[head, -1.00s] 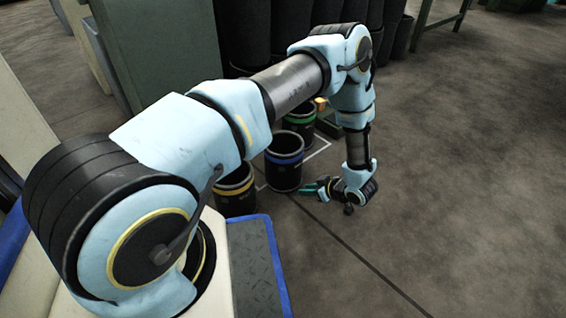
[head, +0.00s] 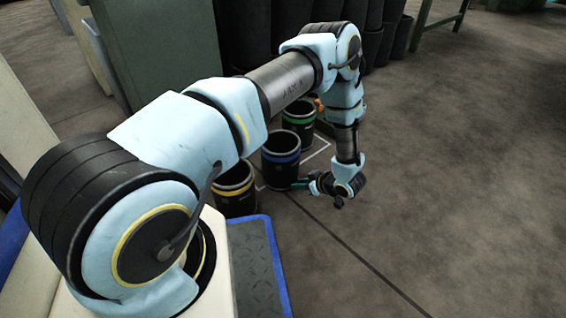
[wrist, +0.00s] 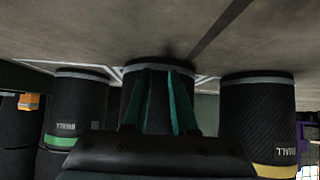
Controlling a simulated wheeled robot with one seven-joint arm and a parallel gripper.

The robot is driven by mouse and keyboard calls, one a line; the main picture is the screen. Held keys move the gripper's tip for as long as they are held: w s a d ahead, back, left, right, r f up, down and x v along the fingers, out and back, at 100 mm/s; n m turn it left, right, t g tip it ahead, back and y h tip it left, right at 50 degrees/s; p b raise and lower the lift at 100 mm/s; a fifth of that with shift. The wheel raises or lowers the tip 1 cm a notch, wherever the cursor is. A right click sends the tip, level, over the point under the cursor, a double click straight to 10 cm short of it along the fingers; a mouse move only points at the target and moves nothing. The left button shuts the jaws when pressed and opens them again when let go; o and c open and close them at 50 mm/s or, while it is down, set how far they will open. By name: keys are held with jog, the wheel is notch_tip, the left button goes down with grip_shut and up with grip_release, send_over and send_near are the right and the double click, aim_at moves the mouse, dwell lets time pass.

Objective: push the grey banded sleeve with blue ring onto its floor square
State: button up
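The sleeve with the blue ring (head: 281,171) is black and stands upright between two similar sleeves. In the wrist view, which shows the floor at the top, it is the middle sleeve (wrist: 159,84), with a grey band at its foot. My gripper (head: 312,185) is low by the floor, at its right side. Its two teal fingers (wrist: 159,72) point at the sleeve wall with a gap between them and nothing held; contact appears close but is hard to confirm. The white floor square (head: 322,150) shows as lines beside and behind the sleeve, which hides part of it.
A green-ringed sleeve (head: 300,118) stands behind and a yellow-ringed sleeve (head: 235,192) in front, both close by. Tall dark cylinders (head: 245,35) and a green cabinet (head: 160,50) stand at the back. The floor on the right (head: 460,170) is clear.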

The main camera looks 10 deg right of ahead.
aim_at(295, 173)
jog(key=shift+w+a, duration=0.95)
jog(key=shift+w, duration=0.55)
jog(key=shift+w+a, duration=0.95)
jog(key=shift+w, duration=0.5)
jog(key=shift+w+a, duration=0.95)
jog(key=shift+w, duration=0.55)
jog(key=shift+s+d+r+p, duration=0.5)
jog(key=shift+s+d+p, duration=0.2)
jog(key=shift+s, duration=0.35)
jog(key=shift+s+d+r+p, duration=0.55)
jog(key=shift+s+p, duration=0.2)
jog(key=shift+s, duration=0.25)
jog(key=shift+s+d+r+p, duration=0.45)
jog(key=shift+s+d+p, duration=0.25)
jog(key=shift+s, duration=0.35)
